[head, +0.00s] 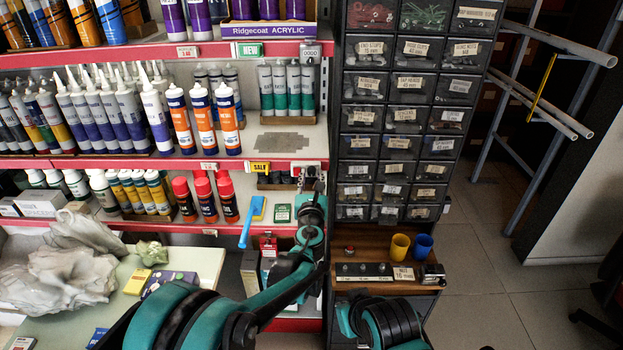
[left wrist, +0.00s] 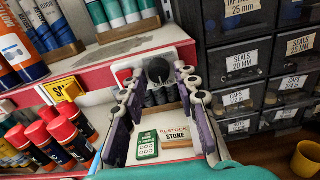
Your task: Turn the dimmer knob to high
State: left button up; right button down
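The dimmer knob (left wrist: 158,70) is a dark round knob on a pale plate (left wrist: 182,52) at the front edge of a red-trimmed shelf. My left gripper (left wrist: 157,80) reaches up to it, with one finger on each side. The fingers stand apart, and gaps show between them and the knob. In the head view my left gripper (head: 312,193) is raised in front of the shelf edge and largely covers the knob. The knob's pointer and any marks are too small to read. My right gripper does not show.
A black drawer cabinet (head: 398,125) stands right of the shelves. Tubes and red-capped cans (head: 228,197) line the shelves to the left. Green and tan boxes (left wrist: 147,145) lie below the left gripper. Yellow (head: 399,246) and blue cups stand on a wooden ledge at right.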

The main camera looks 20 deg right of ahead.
pick_arm(q)
jog(key=shift+s, duration=0.1)
jog(key=v, duration=1.2)
jog(key=shift+a, duration=0.1)
